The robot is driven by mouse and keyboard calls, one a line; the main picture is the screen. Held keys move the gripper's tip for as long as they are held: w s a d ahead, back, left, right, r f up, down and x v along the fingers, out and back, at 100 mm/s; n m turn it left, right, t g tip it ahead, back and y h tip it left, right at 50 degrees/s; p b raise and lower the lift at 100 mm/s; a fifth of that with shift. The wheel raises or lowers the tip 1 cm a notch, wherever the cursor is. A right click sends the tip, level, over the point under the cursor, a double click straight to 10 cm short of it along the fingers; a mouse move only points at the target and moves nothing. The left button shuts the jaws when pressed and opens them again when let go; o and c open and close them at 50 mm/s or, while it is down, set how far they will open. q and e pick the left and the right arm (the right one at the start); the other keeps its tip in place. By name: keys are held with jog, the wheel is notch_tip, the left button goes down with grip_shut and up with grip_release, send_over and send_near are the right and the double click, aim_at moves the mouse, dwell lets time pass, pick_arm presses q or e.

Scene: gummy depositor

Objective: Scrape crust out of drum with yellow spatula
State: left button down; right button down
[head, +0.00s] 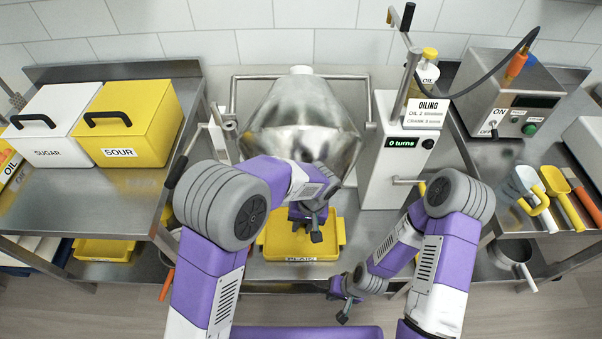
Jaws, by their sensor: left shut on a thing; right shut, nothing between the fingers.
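The steel drum (302,110) sits tilted in its frame at the back middle. Its mouth and any crust inside are not visible. My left gripper (314,232) is in front of and below the drum, above the yellow tray. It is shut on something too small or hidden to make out. My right gripper (342,305) is shut and empty, lower and to the right, in front of the tray. A yellow-bladed tool (554,180) lies on the right table; I cannot tell for sure whether it is the yellow spatula.
The yellow tray (272,240) stands on the low shelf under the drum. A white crank box (378,165) reading "0 turns" stands right of the drum. Sugar (55,112) and sour (135,120) bins stand left. A control box (500,90) stands on the right table.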

pick_arm(q)
jog(key=shift+r+p, duration=0.45)
jog(key=shift+r, duration=0.4)
jog(key=s+r, duration=0.2)
jog(key=s, duration=1.8)
jog(key=shift+r+b, duration=0.4)
